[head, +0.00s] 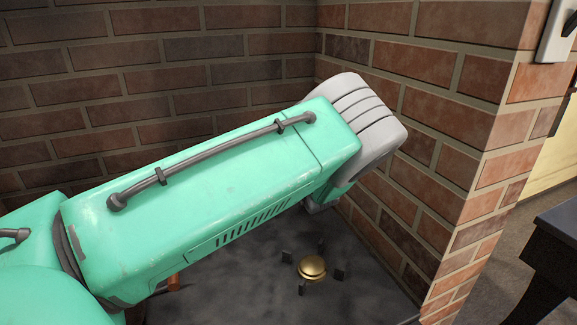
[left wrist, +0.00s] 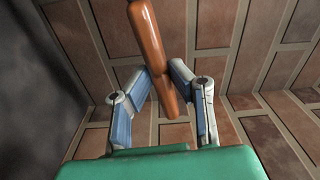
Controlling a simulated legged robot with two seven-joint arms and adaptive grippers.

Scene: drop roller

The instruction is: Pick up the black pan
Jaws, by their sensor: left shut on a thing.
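My left gripper (left wrist: 158,78) is shut on an orange-brown wooden handle (left wrist: 166,50) in the left wrist view. The handle runs up between the two fingers to the top edge, and its free end hangs below them. The body of the black pan is not visible in either view, so I cannot see what the handle joins. In the head view my green left arm hides the left gripper. A small orange-brown piece (head: 174,282), perhaps the same handle, shows under the arm. My right gripper is out of view.
Brick walls (head: 440,130) close in behind and to the right of my arm. A brass burner cap (head: 312,267) with dark prongs sits on the grey surface (head: 250,280) below. A dark table-like edge (head: 557,232) stands at far right, past the brick corner.

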